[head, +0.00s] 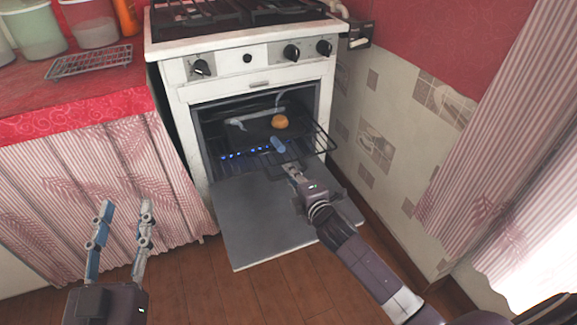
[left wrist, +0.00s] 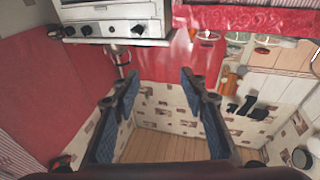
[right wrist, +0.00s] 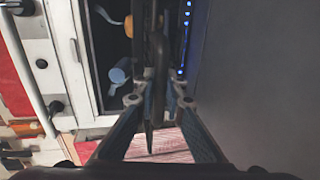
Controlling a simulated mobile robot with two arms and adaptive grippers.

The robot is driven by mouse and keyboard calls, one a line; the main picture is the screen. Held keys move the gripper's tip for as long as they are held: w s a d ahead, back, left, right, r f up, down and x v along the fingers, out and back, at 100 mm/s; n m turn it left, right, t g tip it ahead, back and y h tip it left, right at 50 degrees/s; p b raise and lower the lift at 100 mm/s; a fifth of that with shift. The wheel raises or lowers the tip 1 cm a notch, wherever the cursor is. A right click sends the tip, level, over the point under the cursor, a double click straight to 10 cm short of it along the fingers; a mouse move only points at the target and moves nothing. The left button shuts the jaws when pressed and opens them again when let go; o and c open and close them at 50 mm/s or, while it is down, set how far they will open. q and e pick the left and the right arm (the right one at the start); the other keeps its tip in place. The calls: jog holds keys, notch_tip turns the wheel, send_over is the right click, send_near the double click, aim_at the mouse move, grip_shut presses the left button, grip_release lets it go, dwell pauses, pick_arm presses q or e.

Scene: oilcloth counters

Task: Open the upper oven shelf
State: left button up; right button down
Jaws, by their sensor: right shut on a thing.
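The white oven (head: 255,85) has its door (head: 265,220) folded down flat. A dark wire shelf (head: 325,141) sticks partly out of the opening, with its front right corner past the oven front. My right gripper (head: 290,167) is over the lowered door at the shelf's front edge. In the right wrist view, its fingers are shut on the shelf's dark bars (right wrist: 154,60). A round orange thing (head: 280,122) sits inside the oven. A light blue thing (head: 278,145) is close to my right fingertips; its support is unclear. My left gripper (head: 126,210) is open and empty, left of the oven.
Left of the oven is a red-covered counter (head: 75,100) with a wire rack (head: 90,61), containers and a striped curtain below. A tiled wall (head: 365,120) stands close on the right. Blue flames (head: 245,154) show inside the oven. Wooden floor is clear in front.

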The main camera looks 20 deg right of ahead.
pick_arm(q)
jog(key=shift+s+a+f+g+y+p, duration=0.15)
jog(key=shift+f+g, duration=0.2)
jog(key=shift+f, duration=0.45)
jog(key=shift+s+f+g+y+p, duration=0.15)
jog(key=shift+f+g, duration=0.25)
jog(key=shift+f, duration=0.4)
jog(key=shift+a+f+g+y, duration=0.1)
jog(key=shift+f+g+y, duration=0.2)
jog(key=shift+f, duration=0.5)
pick_arm(e)
jog(key=shift+v, duration=0.95)
jog(key=shift+f, duration=0.25)
jog(key=c, duration=2)
grip_release()
jog(key=v, duration=1.2)
jog(key=shift+a, duration=0.1)
